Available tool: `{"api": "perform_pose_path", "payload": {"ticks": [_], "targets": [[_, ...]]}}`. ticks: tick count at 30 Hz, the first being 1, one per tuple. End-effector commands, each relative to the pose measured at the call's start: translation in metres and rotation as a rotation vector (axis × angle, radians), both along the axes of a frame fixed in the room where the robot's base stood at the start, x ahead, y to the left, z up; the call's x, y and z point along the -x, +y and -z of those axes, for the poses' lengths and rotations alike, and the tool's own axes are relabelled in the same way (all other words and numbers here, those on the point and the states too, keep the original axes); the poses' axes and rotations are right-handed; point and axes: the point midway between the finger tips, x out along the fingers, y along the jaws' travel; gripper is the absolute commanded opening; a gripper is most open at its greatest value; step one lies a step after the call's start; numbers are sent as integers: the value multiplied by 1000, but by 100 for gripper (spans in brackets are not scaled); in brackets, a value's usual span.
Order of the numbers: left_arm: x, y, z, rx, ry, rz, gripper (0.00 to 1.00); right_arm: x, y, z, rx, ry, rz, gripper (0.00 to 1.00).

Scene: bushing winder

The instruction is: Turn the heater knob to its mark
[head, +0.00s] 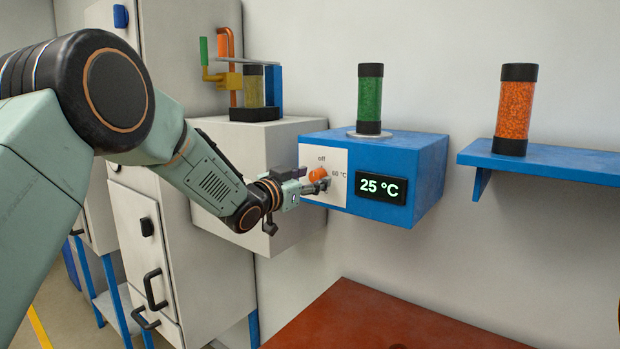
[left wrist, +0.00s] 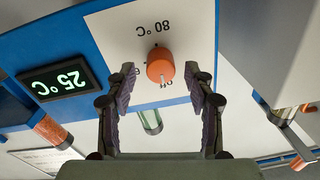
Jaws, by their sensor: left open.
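The orange heater knob (head: 318,174) sits on the white panel at the left of the blue heater box's (head: 428,160) front. In the left wrist view, which is upside down, the knob (left wrist: 160,62) has a pale pointer line towards "off". The "80 °C" mark (left wrist: 154,28) is printed on the panel on the knob's other side. My left gripper (head: 316,187) is at the panel, pointing at the knob. In its wrist view the left gripper (left wrist: 160,76) is open, with one fingertip on each side of the knob and gaps showing. My right gripper is out of view.
The heater display (head: 381,188) reads 25 °C. A green-filled cylinder (head: 369,98) stands on the heater. An orange-filled cylinder (head: 514,108) stands on a blue shelf (head: 550,164) at right. A grey box (head: 270,150) is close at left. A red-brown surface (head: 390,322) lies below.

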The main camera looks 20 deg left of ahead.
Motion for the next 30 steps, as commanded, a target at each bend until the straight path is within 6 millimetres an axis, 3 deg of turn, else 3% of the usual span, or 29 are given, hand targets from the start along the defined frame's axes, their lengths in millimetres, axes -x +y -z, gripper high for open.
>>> {"api": "perform_pose_path", "payload": {"ticks": [2,20,30], "targets": [[0,0,0,0,0,0,52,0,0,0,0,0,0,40],[0,0,-1,-1,-1,0,2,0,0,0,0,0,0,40],[0,0,0,-41,-18,1,0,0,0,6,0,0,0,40]]}}
